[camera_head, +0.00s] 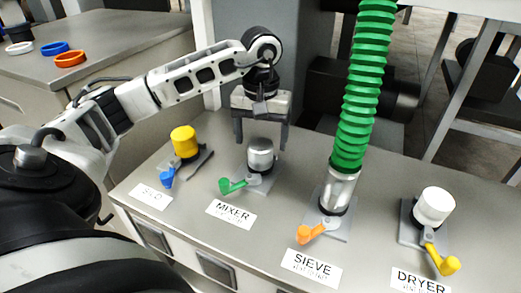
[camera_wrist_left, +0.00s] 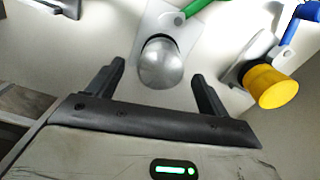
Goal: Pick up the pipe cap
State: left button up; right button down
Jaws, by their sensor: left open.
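A silver rounded cap (camera_head: 261,155) sits on the pipe fitting at the MIXER station; it also shows in the left wrist view (camera_wrist_left: 161,64). My left gripper (camera_head: 261,146) points down over it, fingers open to either side of the cap, holding nothing. In the left wrist view the fingers (camera_wrist_left: 159,75) frame the cap; I cannot tell whether they touch it. A yellow cap (camera_head: 184,141) is on the SILO fitting and shows in the left wrist view (camera_wrist_left: 268,87). A white cap (camera_head: 434,205) is on the DRYER fitting. My right gripper is not in view.
A green corrugated hose (camera_head: 362,85) rises from the SIEVE fitting, right of my left gripper. Blue (camera_head: 167,178), green (camera_head: 232,186), orange (camera_head: 312,232) and yellow (camera_head: 443,262) valve handles stick out toward the front. Coloured rings lie on the back-left table (camera_head: 120,62).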

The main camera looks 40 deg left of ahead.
aim_at(261, 144)
pick_arm(q)
jog(key=shift+f, duration=2.4)
jog(key=c, duration=1.1)
jog(key=shift+r, duration=0.6)
notch_tip(261, 144, up, 2)
jog(key=shift+r, duration=0.15)
jog(key=s+d+r, duration=0.7)
jog(key=s+r, duration=0.2)
jog(key=s, duration=0.3)
jog(key=shift+r, duration=0.25)
